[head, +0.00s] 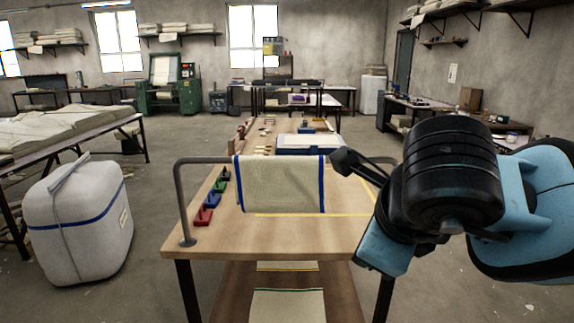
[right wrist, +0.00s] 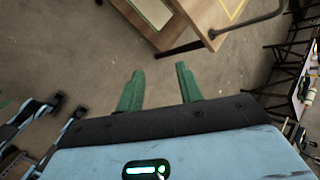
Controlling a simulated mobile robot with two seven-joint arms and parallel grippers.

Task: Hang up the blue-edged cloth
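The blue-edged cloth (head: 280,186) is cream with blue side edges. In the head view it hangs draped over the horizontal bar of a grey rail (head: 184,200) on the wooden table, its front flap hanging down. My right gripper (right wrist: 158,85) shows in the right wrist view with its green fingers spread and nothing between them. Bare floor lies beyond the fingertips, and a table corner shows further off. In the head view my right arm covers the right end of the rail, and the fingers cannot be made out. My left gripper is in neither view.
Red, blue and green blocks (head: 213,200) line the table's left side. A white-topped box (head: 308,143) stands behind the cloth. Another cream cloth (head: 288,306) lies below the tabletop. A white bin (head: 82,225) stands on the floor at left.

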